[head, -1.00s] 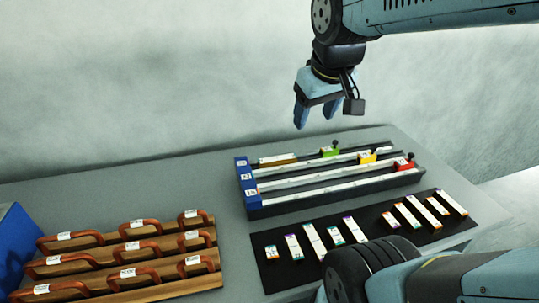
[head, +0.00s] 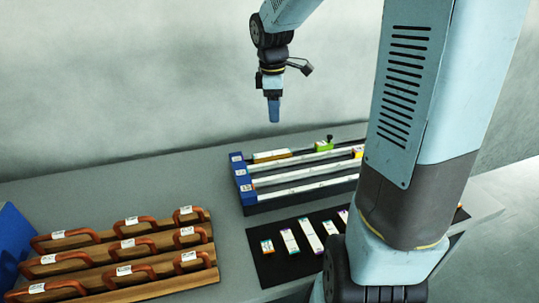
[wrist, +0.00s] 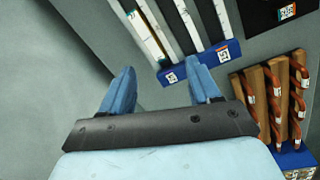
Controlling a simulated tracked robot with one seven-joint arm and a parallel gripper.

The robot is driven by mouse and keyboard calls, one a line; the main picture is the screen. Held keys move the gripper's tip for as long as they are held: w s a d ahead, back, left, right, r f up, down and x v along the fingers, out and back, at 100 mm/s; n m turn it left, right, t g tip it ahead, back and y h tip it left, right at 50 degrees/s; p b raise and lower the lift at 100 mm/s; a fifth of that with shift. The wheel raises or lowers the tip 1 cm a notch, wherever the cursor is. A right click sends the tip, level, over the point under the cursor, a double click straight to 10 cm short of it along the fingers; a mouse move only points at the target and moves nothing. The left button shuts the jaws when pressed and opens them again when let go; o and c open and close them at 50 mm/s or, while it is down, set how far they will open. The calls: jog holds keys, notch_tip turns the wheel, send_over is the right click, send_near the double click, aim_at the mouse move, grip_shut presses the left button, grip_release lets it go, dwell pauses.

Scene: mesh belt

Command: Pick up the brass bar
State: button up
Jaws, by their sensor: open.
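A brass-coloured bar (head: 271,156) lies in the back lane of the three-lane rack, near its blue left end, in the head view. My gripper (head: 273,116) hangs above and behind that lane, pointing down, clear of the bar and seen edge-on. In the wrist view my gripper (wrist: 162,84) has its two blue fingers spread wide with nothing between them. The rack's blue end block (wrist: 195,64) lies beyond the fingertips there.
A green stop (head: 323,146) stands farther right in the back lane. A dark mat (head: 268,270) with several labelled bars lies in front. Wooden racks with red-brown handles (head: 125,250) stand at left. My arm hides the rack's right end and part of the mat.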

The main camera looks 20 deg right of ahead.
jog(key=w+f+n+g+y, duration=0.1)
jog(key=w+f+n, duration=0.3)
jog(key=w+f, duration=0.2)
send_over(272, 153)
jog(key=f, duration=0.5)
jog(key=a+f, duration=0.1)
jog(key=f, duration=0.2)
jog(key=shift+f, duration=0.3)
jog(key=f, duration=0.2)
jog(key=d+f, duration=0.1)
jog(key=shift+s+f, duration=0.15)
jog(key=shift+f, duration=0.9)
grip_shut()
